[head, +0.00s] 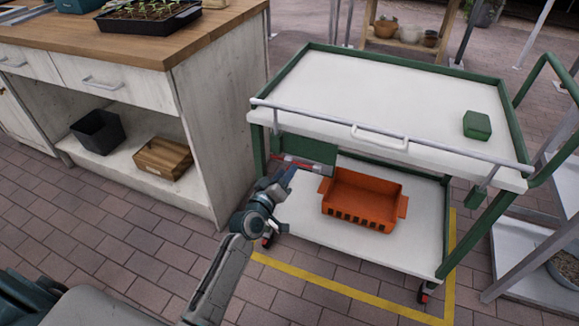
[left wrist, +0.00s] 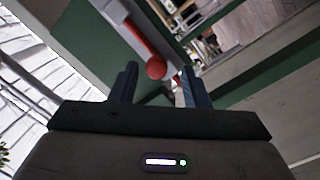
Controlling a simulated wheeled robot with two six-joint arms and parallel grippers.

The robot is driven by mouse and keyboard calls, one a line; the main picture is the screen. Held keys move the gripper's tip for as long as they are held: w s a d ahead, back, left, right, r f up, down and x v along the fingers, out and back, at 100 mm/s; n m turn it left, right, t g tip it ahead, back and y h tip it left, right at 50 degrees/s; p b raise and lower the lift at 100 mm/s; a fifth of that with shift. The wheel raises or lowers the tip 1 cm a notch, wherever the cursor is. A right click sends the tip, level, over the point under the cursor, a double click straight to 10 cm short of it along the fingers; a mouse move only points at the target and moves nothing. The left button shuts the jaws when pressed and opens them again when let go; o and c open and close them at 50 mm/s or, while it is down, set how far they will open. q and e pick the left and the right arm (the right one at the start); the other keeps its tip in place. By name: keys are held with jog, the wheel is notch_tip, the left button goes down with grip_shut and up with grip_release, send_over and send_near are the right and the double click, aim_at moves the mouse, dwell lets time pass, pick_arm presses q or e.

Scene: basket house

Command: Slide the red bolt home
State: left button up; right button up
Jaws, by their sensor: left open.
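The red bolt shows in the left wrist view as a round red knob (left wrist: 156,67) on a red stem beside a green plate (left wrist: 95,35). In the head view, only a small red part of the bolt (head: 290,158) shows, at the lower edge of the green plate (head: 306,149) under the trolley's left front. My left gripper (head: 288,180) is just in front of it and below. In the left wrist view its open fingers (left wrist: 158,84) stand either side of the knob in the picture; I cannot tell whether they touch it. My right gripper is out of view.
The green-framed trolley (head: 390,90) carries a green box (head: 477,125) on top and an orange crate (head: 363,200) on its lower shelf. A wooden-topped workbench (head: 150,40) stands close on the left. Yellow floor tape (head: 340,297) runs around the trolley.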

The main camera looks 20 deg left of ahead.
pick_arm(q)
jog(key=s, duration=0.7)
jog(key=shift+a, duration=0.45)
